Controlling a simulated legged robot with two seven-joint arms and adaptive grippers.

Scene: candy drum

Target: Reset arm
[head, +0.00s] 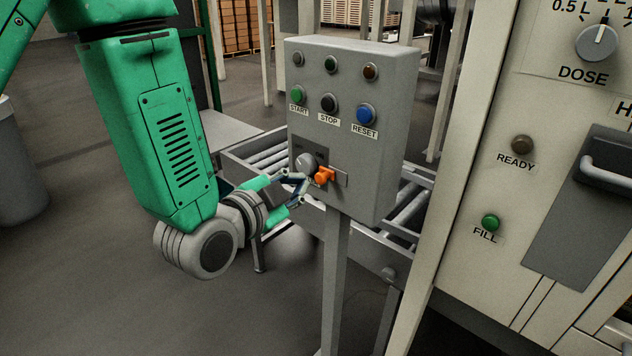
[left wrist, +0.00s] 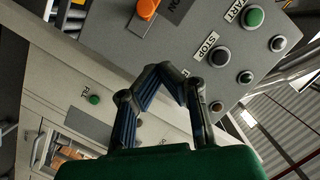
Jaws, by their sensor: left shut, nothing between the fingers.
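My left arm comes in from the left in the head view. Its gripper (head: 300,186) is shut and empty, in front of the lower part of a grey control box (head: 385,85). The fingertips are close to the orange handle (head: 325,176) of the box; I cannot tell whether they touch it. In the left wrist view, the gripper's fingers (left wrist: 172,80) come together at the tips, and the orange handle (left wrist: 147,9) is beyond them at the top. My right gripper is not in view.
The box stands on a grey post (head: 335,260) and carries a green START button (head: 297,96), a black STOP button (head: 329,103) and a blue RESET button (head: 365,114). A roller conveyor (head: 265,160) runs behind. A machine panel (head: 535,105) stands at right.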

